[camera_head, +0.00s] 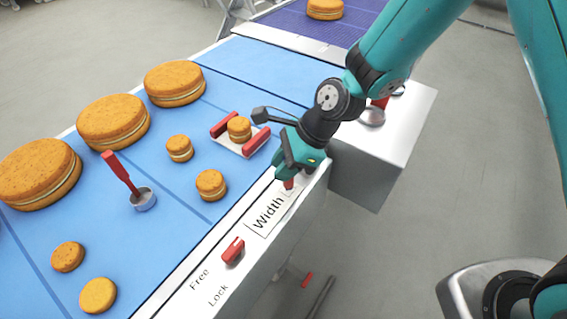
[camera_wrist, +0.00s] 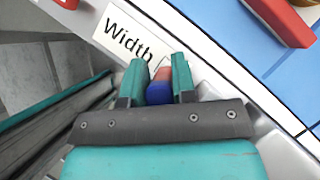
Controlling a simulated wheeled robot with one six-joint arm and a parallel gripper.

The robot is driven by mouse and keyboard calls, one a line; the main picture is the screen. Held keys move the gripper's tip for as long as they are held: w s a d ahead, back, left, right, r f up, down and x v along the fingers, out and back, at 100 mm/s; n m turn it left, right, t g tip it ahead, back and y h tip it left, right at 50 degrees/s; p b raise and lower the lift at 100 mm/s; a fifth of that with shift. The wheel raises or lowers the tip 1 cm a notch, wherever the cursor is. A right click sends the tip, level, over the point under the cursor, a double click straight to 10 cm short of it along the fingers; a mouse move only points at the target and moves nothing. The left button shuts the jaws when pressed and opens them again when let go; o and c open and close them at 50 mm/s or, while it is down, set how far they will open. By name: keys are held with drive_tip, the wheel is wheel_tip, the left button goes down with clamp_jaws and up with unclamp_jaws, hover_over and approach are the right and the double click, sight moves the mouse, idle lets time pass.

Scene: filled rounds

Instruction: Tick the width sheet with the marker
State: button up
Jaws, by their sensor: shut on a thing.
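The width sheet (camera_head: 264,222) is a white paper with "Width" printed on it, lying on the white ledge along the belt's near edge. It also shows in the wrist view (camera_wrist: 104,43). My gripper (camera_head: 290,177) is over the sheet's far end, pointing down. In the wrist view, my gripper (camera_wrist: 158,68) is shut on the marker (camera_wrist: 158,90), which is red with a blue end. A red bit of the marker shows below the fingers in the head view. The marker's tip is hidden, so I cannot tell whether it touches the paper.
A red clamp knob (camera_head: 233,250) stands on the ledge beside the "Free" and "Lock" labels. Red guide rails (camera_head: 257,141) flank a small filled round (camera_head: 239,129) on the blue belt (camera_head: 195,225). A red-handled tool (camera_head: 121,172) and several rounds stand nearby.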

drive_tip(key=shift+f, duration=0.45)
idle(1.6)
wheel_tip(320, 180, up, 7)
drive_tip(key=p, duration=0.7)
idle(0.5)
